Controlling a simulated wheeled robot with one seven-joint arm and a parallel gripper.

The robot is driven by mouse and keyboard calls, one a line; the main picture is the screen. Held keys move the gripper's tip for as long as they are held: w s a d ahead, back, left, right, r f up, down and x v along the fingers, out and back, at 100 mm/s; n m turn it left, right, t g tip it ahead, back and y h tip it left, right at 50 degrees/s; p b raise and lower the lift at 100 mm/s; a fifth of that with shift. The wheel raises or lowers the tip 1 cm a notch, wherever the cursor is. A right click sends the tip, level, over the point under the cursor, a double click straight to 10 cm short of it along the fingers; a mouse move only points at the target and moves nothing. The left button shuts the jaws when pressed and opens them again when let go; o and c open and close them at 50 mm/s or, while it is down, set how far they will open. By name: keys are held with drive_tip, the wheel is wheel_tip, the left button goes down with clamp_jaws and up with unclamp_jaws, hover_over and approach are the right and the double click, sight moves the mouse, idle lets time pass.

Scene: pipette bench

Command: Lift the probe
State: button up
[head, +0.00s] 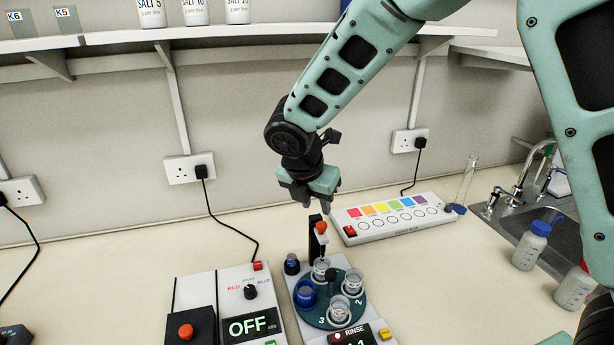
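The probe seems to be the slim piece with an orange-red top (321,227) on a black upright holder (314,245), at the back of the rinse unit (362,330). Its lower part stands over or in a clear cup on the unit's round dark-green carousel (316,316); the exact depth is hard to tell. My gripper (318,206) points down just above the orange-red top. Its two fingers look apart, with nothing visible between them, and appear not to touch the probe.
The carousel holds several cups, one blue (305,294). A control box reading OFF (254,326) stands left of it. Behind right lies a white colour-chart panel (394,219). A glass cylinder (467,181), squeeze bottles (530,247) and a sink are at right. A shelf (230,32) runs above.

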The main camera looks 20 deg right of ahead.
drive_tip(key=b+v, duration=0.1)
drive_tip(key=v, duration=0.9)
drive_tip(key=shift+r, duration=0.3)
drive_tip(key=s+f+m+g+y+b, duration=0.1)
drive_tip(key=s+f+m+y+b, duration=0.1)
drive_tip(key=s+f+m, duration=0.4)
drive_tip(key=s+f+m+g+y+b, duration=0.1)
drive_tip(key=s+f+m+g+b, duration=0.1)
drive_tip(key=s+f+m, duration=0.5)
drive_tip(key=s+m+b, duration=0.1)
drive_tip(key=s+m, duration=0.5)
drive_tip(key=s, duration=0.7)
drive_tip(key=shift+a+y, duration=0.35)
drive_tip(key=shift+y, duration=0.05)
drive_tip(key=shift+s, duration=0.15)
